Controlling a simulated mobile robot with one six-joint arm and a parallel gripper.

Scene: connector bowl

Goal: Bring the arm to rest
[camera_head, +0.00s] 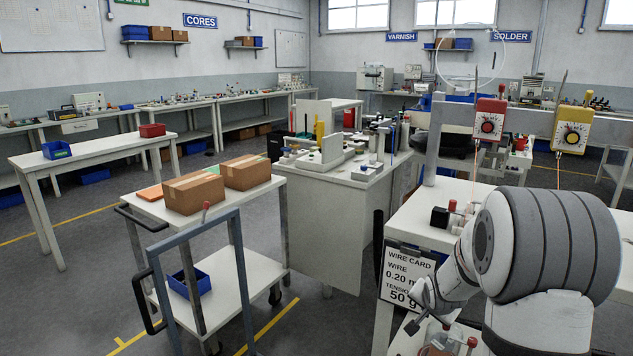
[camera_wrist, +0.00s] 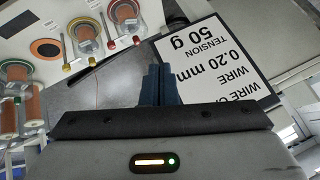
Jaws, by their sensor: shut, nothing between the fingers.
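My gripper (camera_wrist: 161,72) shows in the wrist view with its two dark blue fingers side by side and shut, nothing between them. A white wire card (camera_wrist: 215,65), lettered with wire 0.20 mm and tension 50 g, lies just right of the fingers in that view. The card (camera_head: 399,277) also shows in the head view, hanging at the front of the winding bench (camera_head: 425,233). My white and grey arm fills the lower right of the head view, bent beside the bench. My fingers are hard to make out there.
A cart (camera_head: 238,278) with cardboard boxes (camera_head: 193,193) stands left of the bench. Two tensioners, red (camera_head: 489,120) and yellow (camera_head: 572,130), rise above the bench. Copper-coloured spools (camera_wrist: 83,32) sit left of my fingers in the wrist view. Grey floor lies open at left.

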